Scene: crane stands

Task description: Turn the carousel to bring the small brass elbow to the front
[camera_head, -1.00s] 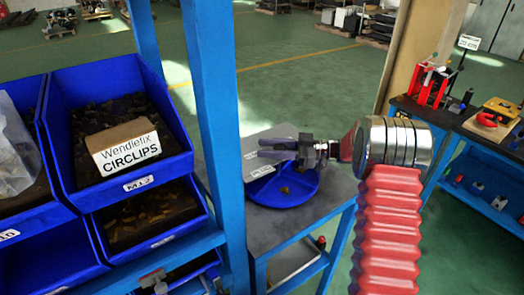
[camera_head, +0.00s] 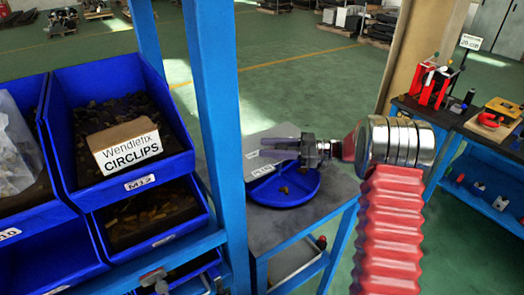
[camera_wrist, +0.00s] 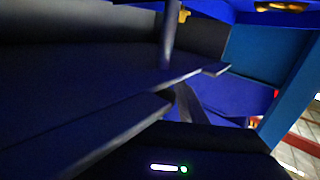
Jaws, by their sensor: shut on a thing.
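The carousel (camera_head: 285,203) is a low, round blue tray on a grey table behind the blue rack post. White labels stand on its left side, too small to read surely, and a small brownish piece (camera_head: 283,188) lies in it. My gripper (camera_head: 272,144) reaches over it from the right. In the wrist view the dark fingers (camera_wrist: 190,85) are close together, with a blue wall beyond and a dark upright post (camera_wrist: 169,38) behind them. They are shut on part of the carousel; which part is unclear. A small brass-coloured piece (camera_wrist: 184,15) shows near the post; I cannot tell if it is the elbow.
A blue rack with bins (camera_head: 120,120) of small parts stands close on the left, its post (camera_head: 215,120) beside the carousel. A wooden-coloured upright (camera_head: 420,55) stands at right. Another blue bench (camera_head: 455,160) carries red and yellow tools.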

